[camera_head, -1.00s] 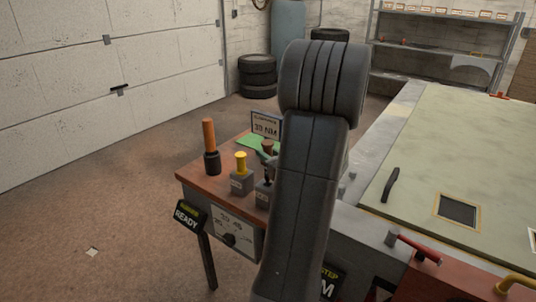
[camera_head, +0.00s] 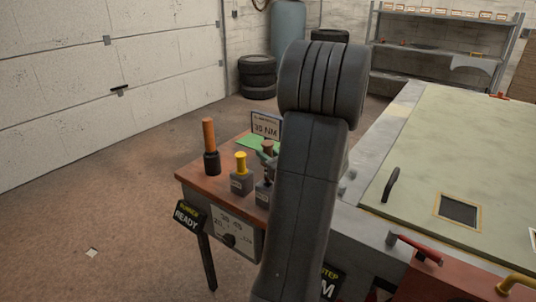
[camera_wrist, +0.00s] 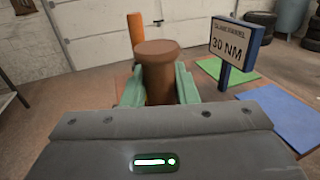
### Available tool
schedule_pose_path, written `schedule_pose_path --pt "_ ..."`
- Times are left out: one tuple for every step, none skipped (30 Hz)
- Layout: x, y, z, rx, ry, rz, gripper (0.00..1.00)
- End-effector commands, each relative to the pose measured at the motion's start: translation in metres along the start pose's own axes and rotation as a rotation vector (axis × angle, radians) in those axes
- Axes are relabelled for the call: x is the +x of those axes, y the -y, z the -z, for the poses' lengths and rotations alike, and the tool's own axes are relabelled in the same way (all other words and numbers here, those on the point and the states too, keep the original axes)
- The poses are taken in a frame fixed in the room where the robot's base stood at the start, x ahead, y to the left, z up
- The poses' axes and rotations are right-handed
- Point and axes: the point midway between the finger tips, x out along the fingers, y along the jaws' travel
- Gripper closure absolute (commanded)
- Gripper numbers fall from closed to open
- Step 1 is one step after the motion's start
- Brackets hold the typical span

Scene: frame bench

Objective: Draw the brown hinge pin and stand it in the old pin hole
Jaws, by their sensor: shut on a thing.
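The brown hinge pin (camera_wrist: 158,49) has a wide round head and stands upright in the wrist view. My gripper (camera_wrist: 160,84) is shut on it, with a green finger on each side below the head. In the head view, the brown pin (camera_head: 268,147) shows just left of my dark arm, above a grey block (camera_head: 262,193) on the brown bench. My arm partly covers that block. I cannot tell whether the pin's lower end is in the block. A yellow pin (camera_head: 240,161) stands in another grey block (camera_head: 241,183) to the left. I cannot make out the old pin hole.
An orange-handled tool (camera_head: 209,135) stands at the bench's left end. A torque sign (camera_wrist: 232,45) stands close behind the pin on the right, beside green (camera_wrist: 222,71) and blue (camera_wrist: 282,116) mats. A pale green panel (camera_head: 470,160) with a black handle lies right of my arm.

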Motion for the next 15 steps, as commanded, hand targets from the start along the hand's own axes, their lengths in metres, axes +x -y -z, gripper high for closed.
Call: schedule_pose_path --pt "0.0 0.0 0.002 0.0 0.001 0.0 1.0" --pt "0.0 0.0 0.003 0.0 0.001 0.0 1.0" --pt "0.0 0.0 0.004 0.0 0.001 0.0 1.0" --pt "0.0 0.0 0.005 0.0 0.001 0.0 1.0" --pt "0.0 0.0 0.006 0.0 0.001 0.0 1.0" --pt "0.0 0.0 0.007 0.0 0.001 0.0 1.0" --pt "0.0 0.0 0.007 0.0 0.001 0.0 1.0" --pt "0.0 0.0 0.008 0.0 0.001 0.0 1.0" --pt "0.0 0.0 0.009 0.0 0.001 0.0 1.0" --pt "0.0 0.0 0.01 0.0 0.001 0.0 1.0" --pt "0.0 0.0 0.011 0.0 0.001 0.0 1.0" --pt "0.0 0.0 0.012 0.0 0.001 0.0 1.0" --pt "0.0 0.0 0.012 0.0 0.001 0.0 1.0" --pt "0.0 0.0 0.013 0.0 0.001 0.0 1.0" --pt "0.0 0.0 0.014 0.0 0.001 0.0 1.0"
